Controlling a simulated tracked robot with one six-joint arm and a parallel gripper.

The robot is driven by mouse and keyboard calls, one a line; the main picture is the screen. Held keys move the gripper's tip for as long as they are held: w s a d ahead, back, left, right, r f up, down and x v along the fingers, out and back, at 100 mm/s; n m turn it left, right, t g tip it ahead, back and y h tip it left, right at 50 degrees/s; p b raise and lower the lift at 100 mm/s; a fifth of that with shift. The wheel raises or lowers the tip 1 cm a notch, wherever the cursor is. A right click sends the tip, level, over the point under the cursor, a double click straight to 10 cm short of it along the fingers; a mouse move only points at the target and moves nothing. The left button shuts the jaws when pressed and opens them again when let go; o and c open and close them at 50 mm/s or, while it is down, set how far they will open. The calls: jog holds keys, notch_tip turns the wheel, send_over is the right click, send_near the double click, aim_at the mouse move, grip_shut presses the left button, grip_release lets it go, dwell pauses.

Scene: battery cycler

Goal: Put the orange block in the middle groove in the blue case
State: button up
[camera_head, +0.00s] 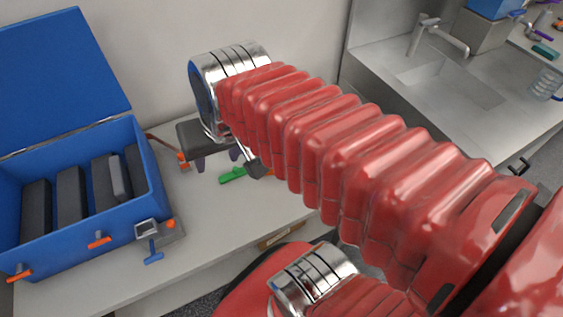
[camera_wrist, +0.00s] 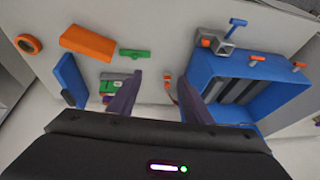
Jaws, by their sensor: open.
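The orange block (camera_wrist: 87,42) lies flat on the worktop in the upper left of the wrist view. In the head view my arm hides most or all of it. The blue case (camera_head: 74,242) stands open at the left of the head view, with dark ridges and grooves inside; it also shows at the right of the wrist view (camera_wrist: 275,106). My gripper (camera_head: 217,160) is above the worktop, right of the case. In the wrist view its purple fingers (camera_wrist: 172,85) are spread with nothing held between them, apart from both block and case.
A green piece (camera_wrist: 134,53), a blue bar (camera_wrist: 70,80) and an orange ring (camera_wrist: 28,44) lie near the block. A small vise-like fixture (camera_head: 156,230) sits by the case's front corner. The case's raised lid (camera_head: 60,75) stands behind it. A sink (camera_head: 450,80) is at right.

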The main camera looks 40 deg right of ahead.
jog(key=d+f+m+g+y, duration=0.1)
jog(key=d+f+m, duration=0.2)
jog(key=d+m, duration=0.8)
jog(key=d+f+m+y, duration=0.2)
jog(key=d+f+m, duration=0.2)
jog(key=d+m, duration=0.7)
jog(key=shift+s+d+g+y, duration=0.15)
jog(key=shift+d+g+y, duration=0.2)
jog(key=shift+d, duration=0.7)
jog(key=shift+f, duration=0.2)
jog(key=x, duration=0.7)
jog(key=shift+f, duration=0.25)
jog(key=shift+a+f, duration=0.2)
jog(key=shift+f, duration=0.25)
jog(key=shift+f, duration=0.1)
jog(key=shift+x, duration=2.55)
jog(key=shift+d+f, duration=0.2)
jog(key=shift+f, duration=0.05)
